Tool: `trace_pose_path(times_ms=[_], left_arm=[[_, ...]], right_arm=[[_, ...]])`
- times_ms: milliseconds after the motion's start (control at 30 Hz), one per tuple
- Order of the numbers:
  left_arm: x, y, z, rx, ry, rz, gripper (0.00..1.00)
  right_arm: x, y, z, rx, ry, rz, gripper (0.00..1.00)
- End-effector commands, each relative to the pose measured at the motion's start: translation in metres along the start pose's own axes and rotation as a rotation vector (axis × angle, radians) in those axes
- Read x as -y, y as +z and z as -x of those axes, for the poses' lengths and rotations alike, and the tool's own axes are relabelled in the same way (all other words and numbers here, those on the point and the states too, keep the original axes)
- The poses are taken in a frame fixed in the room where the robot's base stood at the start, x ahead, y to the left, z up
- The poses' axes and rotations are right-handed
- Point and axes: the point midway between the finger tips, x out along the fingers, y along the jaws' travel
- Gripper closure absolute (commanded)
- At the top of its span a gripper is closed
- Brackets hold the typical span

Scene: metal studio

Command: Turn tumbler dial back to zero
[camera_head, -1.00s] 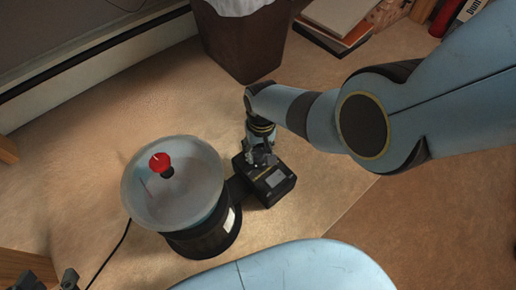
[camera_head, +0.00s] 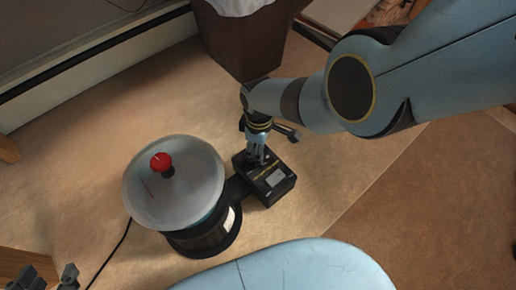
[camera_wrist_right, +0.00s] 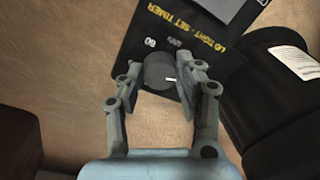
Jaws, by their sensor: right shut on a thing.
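The tumbler has a black base (camera_head: 205,240) and a pale, cloudy round lid (camera_head: 190,190) with a red knob (camera_head: 160,162). A black control box (camera_head: 275,186) with a small grey display joins it on the right. The round dark grey dial (camera_wrist_right: 158,70) has a white mark, seen at its lower right in the right wrist view, near a printed "60". My right gripper (camera_head: 256,158) comes down over the box and is shut on the dial, one finger on each side. My left gripper (camera_head: 46,279) is at the bottom left, fingers apart and empty.
A dark brown bin (camera_head: 240,45) with a white liner stands behind the box. A black cord (camera_head: 108,255) runs from the tumbler toward the lower left. Carpet is clear to the right of the box. Papers or books lie at the back right.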

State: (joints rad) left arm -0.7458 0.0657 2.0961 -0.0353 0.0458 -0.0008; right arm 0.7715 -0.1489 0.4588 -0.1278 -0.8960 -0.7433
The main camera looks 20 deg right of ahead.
Motion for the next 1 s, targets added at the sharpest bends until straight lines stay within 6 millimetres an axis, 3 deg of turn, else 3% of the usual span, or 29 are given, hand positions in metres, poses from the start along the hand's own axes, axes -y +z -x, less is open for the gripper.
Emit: trace_pose_path(times_ms=[500,1000], left_arm=[[-0.0002,0.0054,0.0005,0.008,0.0,0.0,0.6],[-0.0003,0.0037,0.0012,0.005,0.0,0.0,0.6]], right_arm=[[-0.0004,0.0001,-0.0005,0.024,0.0,0.4,0.98],[-0.0005,-0.0002,-0.0005,0.03,0.0,0.515,0.98]])
